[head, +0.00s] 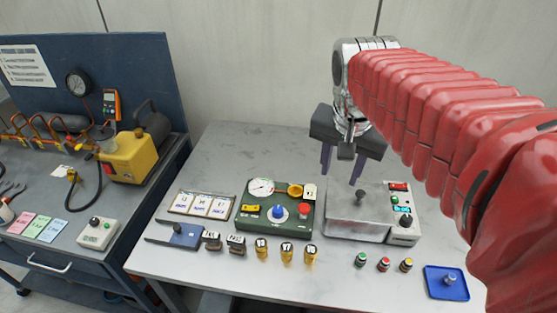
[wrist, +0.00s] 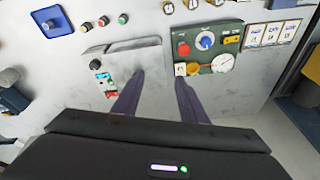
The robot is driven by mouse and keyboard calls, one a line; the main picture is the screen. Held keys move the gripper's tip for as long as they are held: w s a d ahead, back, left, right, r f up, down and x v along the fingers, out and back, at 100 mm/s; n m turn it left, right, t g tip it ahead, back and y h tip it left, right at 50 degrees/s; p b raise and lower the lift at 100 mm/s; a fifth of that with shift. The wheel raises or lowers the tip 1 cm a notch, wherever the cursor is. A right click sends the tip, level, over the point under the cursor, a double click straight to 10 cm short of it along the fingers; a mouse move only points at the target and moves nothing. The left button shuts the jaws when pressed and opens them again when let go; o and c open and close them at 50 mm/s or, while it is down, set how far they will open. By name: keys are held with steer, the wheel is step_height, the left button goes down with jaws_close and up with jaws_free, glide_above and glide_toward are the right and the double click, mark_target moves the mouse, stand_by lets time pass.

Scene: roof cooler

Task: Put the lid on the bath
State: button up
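The bath (head: 340,222) is a low silver box on the bench, with a control panel on its right side in the head view. A grey, flat top with a dark upright knob (head: 361,197) covers it and looks like the lid. Whether it is fully seated is hard to tell. In the wrist view the bath (wrist: 140,48) shows partly, and its knob is not visible, perhaps behind a finger. My gripper (head: 339,178) is above the bath's left rear part, fingers pointing down. In the wrist view my gripper (wrist: 160,76) has its fingers apart, with nothing between them.
A green panel (head: 250,218) with a gauge stands close left of the bath. Small coloured buttons (head: 383,264) and a blue tray (head: 432,284) lie in front. Brass pieces (head: 286,252) line the front edge. The bench's back left is clear (head: 245,150).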

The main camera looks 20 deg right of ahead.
steer(key=s+a+f+n+t+y, duration=0.1)
steer(key=s+a+f+n+t, duration=0.2)
steer(key=s+a+n, duration=0.4)
steer(key=a+f+n, duration=0.1)
steer(key=a, duration=0.2)
steer(key=shift+s+f+n, duration=0.25)
steer(key=shift+f+n, duration=0.05)
steer(key=shift+f, duration=0.1)
stand_by(0.8)
